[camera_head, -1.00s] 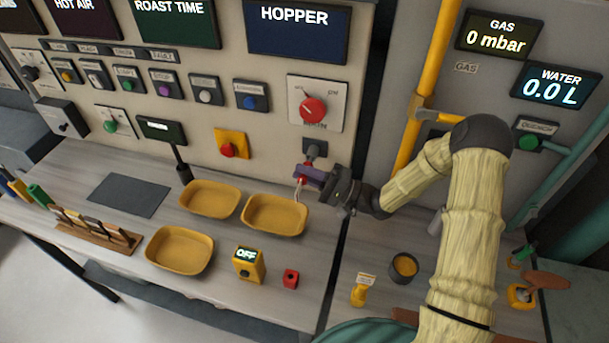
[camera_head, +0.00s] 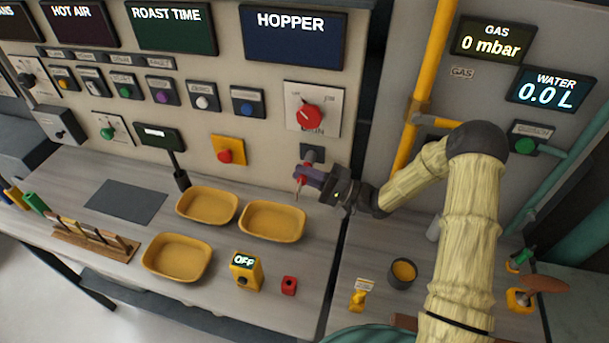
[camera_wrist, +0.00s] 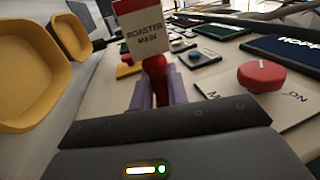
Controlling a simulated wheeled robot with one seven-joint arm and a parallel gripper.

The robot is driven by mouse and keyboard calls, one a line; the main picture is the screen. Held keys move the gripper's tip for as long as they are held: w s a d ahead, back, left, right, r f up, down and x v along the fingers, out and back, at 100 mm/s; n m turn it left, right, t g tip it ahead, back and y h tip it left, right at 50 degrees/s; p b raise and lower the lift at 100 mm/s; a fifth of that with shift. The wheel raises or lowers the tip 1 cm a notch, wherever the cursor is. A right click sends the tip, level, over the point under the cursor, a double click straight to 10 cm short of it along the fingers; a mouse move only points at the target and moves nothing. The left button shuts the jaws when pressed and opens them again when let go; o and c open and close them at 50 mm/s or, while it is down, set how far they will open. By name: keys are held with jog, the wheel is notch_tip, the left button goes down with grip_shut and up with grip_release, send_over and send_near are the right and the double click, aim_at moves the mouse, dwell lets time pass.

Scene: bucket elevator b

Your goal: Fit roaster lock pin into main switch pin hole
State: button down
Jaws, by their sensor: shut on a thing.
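My gripper (camera_head: 307,177) is shut on the red roaster lock pin (camera_wrist: 155,68), between its purple fingers. A white and red tag reading "ROASTER MAIN" (camera_wrist: 140,28) is attached to the pin. In the head view only a little red of the pin (camera_head: 301,180) shows beside the fingers. The main switch, a red knob (camera_head: 309,115) on a white plate, is on the panel above my gripper. The knob is to the right of the pin in the wrist view (camera_wrist: 262,77). A small dark block (camera_head: 312,152) is just below the switch plate, close to my gripper. I cannot make out the pin hole.
Yellow trays (camera_head: 272,222) stand on the counter below and left of my gripper. A yellow box reading "OFF" (camera_head: 246,271) and a small red block (camera_head: 289,285) are nearer the front edge. A yellow pipe (camera_head: 424,90) runs vertically to the right.

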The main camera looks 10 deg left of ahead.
jog(key=c, duration=1.3)
grip_release()
jog(key=shift+w, duration=0.15)
jog(key=shift+d, duration=0.1)
jog(key=b+v, duration=0.3)
jog(key=v, duration=0.8)
jog(key=shift+d+b, duration=0.4)
